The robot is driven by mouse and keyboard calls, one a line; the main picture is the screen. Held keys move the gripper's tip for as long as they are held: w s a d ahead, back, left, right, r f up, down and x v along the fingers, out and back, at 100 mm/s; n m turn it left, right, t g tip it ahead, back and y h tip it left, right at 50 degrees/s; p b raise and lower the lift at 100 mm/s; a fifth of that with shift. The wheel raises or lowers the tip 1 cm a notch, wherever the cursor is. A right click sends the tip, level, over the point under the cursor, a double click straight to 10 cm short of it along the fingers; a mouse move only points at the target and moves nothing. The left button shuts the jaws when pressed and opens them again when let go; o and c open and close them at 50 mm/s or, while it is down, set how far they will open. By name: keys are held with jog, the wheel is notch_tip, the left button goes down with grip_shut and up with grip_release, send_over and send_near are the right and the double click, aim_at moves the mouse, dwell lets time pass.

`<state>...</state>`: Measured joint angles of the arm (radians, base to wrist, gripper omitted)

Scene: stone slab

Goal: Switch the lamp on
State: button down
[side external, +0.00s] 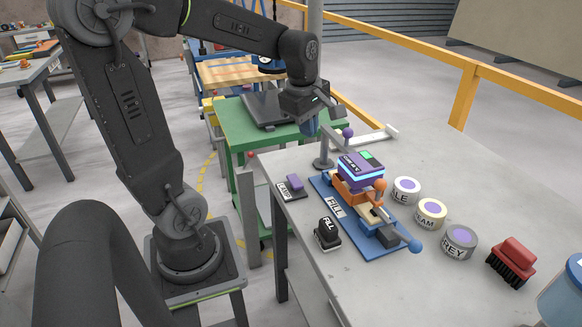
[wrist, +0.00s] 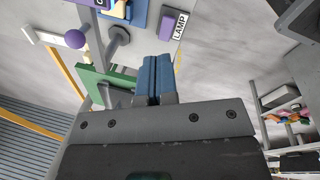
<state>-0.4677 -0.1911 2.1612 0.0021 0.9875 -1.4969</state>
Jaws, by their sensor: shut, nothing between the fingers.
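A small grey plate marked LAMP carries a purple switch (side external: 294,182) near the left edge of the grey slab. It also shows at the top of the wrist view as a purple block (wrist: 166,27) beside its label. Which way it is set cannot be told. My gripper (side external: 310,128) is shut and empty, its blue fingers pointing down above the slab's far left corner, apart from the switch. The wrist view shows its fingers (wrist: 157,62) together, below the switch. No lit lamp can be made out for certain.
A blue-based fixture (side external: 333,205) and a black FILL switch (side external: 327,233) are nearby. Several labelled rolls and a red brush (side external: 513,259) lie to the right. A green table (side external: 228,133) stands beyond the slab.

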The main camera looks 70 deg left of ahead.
jog(key=a+f+n+g+h, duration=0.1)
jog(key=a+f+n, duration=0.4)
jog(key=a+n, duration=0.6)
jog(key=shift+w+a+n+g, duration=0.35)
jog(key=shift+n+g, duration=0.15)
jog(key=shift+n, duration=0.7)
send_near(295, 182)
jog(key=a+f, duration=0.1)
jog(key=f, duration=0.1)
jog(key=a+f, duration=0.1)
jog(key=f, duration=0.2)
jog(key=a+f, duration=0.2)
jog(key=shift+w+f, duration=0.15)
jog(key=shift+f, duration=0.15)
jog(key=shift+f, duration=0.3)
jog(key=shift+r, duration=0.1)
